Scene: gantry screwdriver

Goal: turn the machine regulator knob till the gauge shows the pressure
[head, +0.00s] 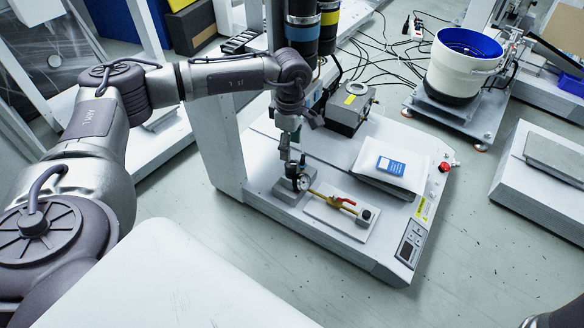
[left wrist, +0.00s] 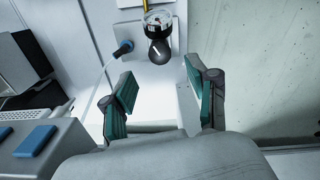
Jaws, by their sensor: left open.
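The regulator's dark round knob (left wrist: 159,50) shows in the left wrist view, beyond and between my left fingertips. The round pressure gauge (left wrist: 158,20) with a white face is just behind it. In the head view the gauge (head: 303,183) stands at the left end of a brass pipe, and its reading is too small to tell. My left gripper (head: 291,146) points down above the regulator. In the left wrist view its two green-padded fingers (left wrist: 160,82) are apart, with nothing between the pads.
A valve with a yellow and red handle (head: 343,202) sits along the pipe. A white pad with a blue device (head: 391,166) lies on the machine bed (head: 335,240). A gantry post (head: 217,140) stands left of the regulator.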

